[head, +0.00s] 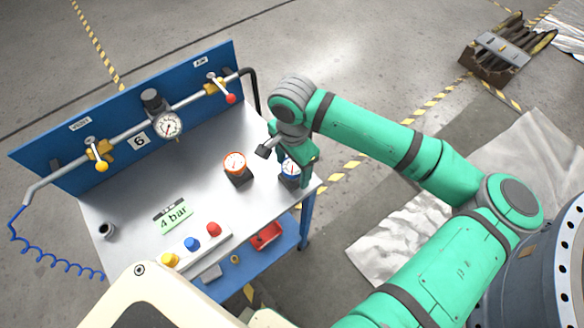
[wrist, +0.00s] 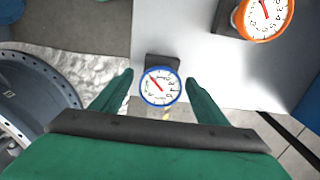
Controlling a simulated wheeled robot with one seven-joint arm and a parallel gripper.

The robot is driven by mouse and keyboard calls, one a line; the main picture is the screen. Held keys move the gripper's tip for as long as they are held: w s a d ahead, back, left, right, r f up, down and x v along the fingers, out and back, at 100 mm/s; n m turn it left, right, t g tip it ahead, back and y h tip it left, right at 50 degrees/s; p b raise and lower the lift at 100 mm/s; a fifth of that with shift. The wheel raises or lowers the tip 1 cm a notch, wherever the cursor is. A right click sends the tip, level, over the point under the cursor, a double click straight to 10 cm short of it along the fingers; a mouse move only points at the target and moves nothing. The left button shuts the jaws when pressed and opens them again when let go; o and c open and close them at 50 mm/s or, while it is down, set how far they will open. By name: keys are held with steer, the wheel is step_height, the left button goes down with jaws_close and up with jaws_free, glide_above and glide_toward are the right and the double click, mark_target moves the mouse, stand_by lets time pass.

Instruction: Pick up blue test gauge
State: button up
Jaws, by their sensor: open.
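The blue test gauge (head: 290,170) is near the right edge of the metal bench top, partly hidden behind my gripper in the head view. In the wrist view the blue-rimmed gauge (wrist: 160,86) shows its white dial and red needle, with a dark block behind it. My gripper (wrist: 160,80) is open, with one green finger on each side of the gauge and a visible gap on both sides. In the head view my gripper (head: 300,158) is above the bench's right edge. I cannot tell whether the fingertips reach past the dial.
An orange gauge (head: 235,164) stands close by to the left on a dark block. The blue back panel (head: 60,150) carries a pipe, valves and a gauge. A red tray (head: 266,236) sits on the lower shelf.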

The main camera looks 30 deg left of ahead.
steer(key=c, duration=1.1)
